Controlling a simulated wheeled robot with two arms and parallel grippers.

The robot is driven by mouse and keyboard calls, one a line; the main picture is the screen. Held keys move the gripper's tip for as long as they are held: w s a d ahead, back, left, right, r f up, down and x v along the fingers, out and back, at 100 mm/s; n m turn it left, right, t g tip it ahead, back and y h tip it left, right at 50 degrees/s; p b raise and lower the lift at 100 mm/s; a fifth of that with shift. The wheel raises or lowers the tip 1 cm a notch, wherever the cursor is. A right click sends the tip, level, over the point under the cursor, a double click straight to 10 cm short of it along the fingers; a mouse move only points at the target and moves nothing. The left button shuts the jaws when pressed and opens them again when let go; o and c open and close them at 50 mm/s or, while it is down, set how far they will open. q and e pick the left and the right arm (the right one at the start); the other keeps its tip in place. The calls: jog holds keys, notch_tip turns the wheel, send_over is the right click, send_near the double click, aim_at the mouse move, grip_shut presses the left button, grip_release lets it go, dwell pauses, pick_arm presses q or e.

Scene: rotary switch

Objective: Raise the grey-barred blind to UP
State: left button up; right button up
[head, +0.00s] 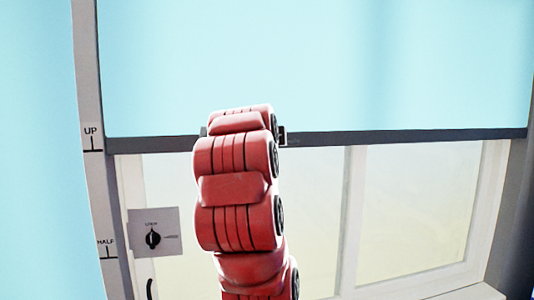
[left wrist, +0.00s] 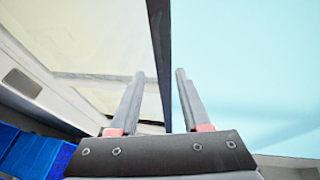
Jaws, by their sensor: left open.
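The light-blue blind (head: 300,65) hangs over the upper window in the head view. Its dark grey bar (head: 400,136) runs across the bottom edge, with its left end about level with the UP mark (head: 91,140), slightly above its line. My left arm rises in the middle and hides part of the bar. Most of the left gripper is hidden behind it; small parts show at the bar. In the left wrist view my left gripper (left wrist: 160,74) is open, with the bar (left wrist: 161,40) passing between its fingers. Contact cannot be told. My right gripper is out of view.
A HALF mark (head: 106,243) is lower on the left frame post. A grey plate with a black rotary knob (head: 153,238) sits left of my arm. The window panes (head: 420,210) show below the bar. Blue objects (left wrist: 30,150) show in the left wrist view.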

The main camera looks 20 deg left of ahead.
pick_arm(q)
jog(key=b+v, duration=0.1)
jog(key=v, duration=0.4)
jog(key=shift+d, duration=0.1)
dwell(0.4)
